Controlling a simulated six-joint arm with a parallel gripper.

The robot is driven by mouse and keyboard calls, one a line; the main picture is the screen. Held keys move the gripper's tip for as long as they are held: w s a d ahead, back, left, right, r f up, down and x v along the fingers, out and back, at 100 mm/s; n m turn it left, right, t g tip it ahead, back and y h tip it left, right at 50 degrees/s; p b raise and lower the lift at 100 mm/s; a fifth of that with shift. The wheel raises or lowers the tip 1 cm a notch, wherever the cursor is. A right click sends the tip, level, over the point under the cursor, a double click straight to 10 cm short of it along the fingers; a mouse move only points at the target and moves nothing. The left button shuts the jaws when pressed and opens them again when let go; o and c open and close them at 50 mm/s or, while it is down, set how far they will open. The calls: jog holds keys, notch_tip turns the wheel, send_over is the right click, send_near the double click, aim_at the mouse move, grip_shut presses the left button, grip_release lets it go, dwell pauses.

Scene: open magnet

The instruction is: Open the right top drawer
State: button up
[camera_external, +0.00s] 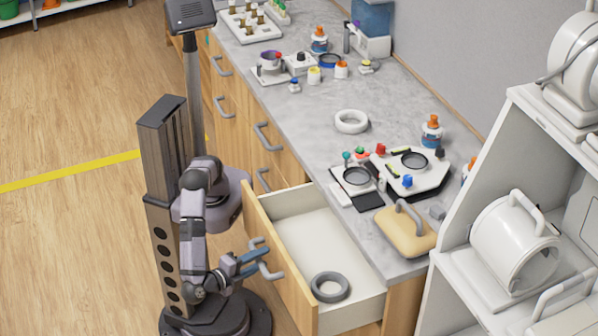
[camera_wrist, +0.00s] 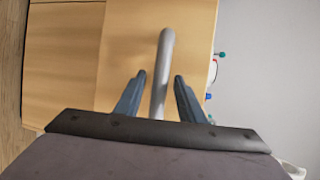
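The right top drawer (camera_external: 318,238) stands pulled out from the wooden counter, with its white inside showing. Its grey handle (camera_external: 270,271) is on the outer face of the wooden front, and it also shows in the wrist view (camera_wrist: 164,62). My gripper (camera_external: 257,262) is at this handle. In the wrist view, my gripper (camera_wrist: 161,85) has its two blue fingers apart, one on each side of the handle bar, with a gap visible on both sides. A grey ring (camera_external: 330,287) lies inside the drawer near its right end.
The grey countertop (camera_external: 310,120) holds a white ring (camera_external: 351,121), a black-and-white device (camera_external: 413,170) and a tan block with a handle (camera_external: 405,230). Other closed drawers with grey handles (camera_external: 268,137) run along the counter front. White shelves (camera_external: 510,180) stand at the right. The wooden floor at left is clear.

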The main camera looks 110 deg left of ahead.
jog(key=shift+d, duration=0.1)
jog(key=s+d+r+p, duration=0.1)
jog(key=d+r+p, duration=0.3)
jog(key=r+p, duration=0.4)
jog(key=p, duration=0.6)
jog(key=shift+s+d+p, duration=0.2)
jog(key=shift+s+p, duration=0.1)
jog(key=shift+s, duration=0.1)
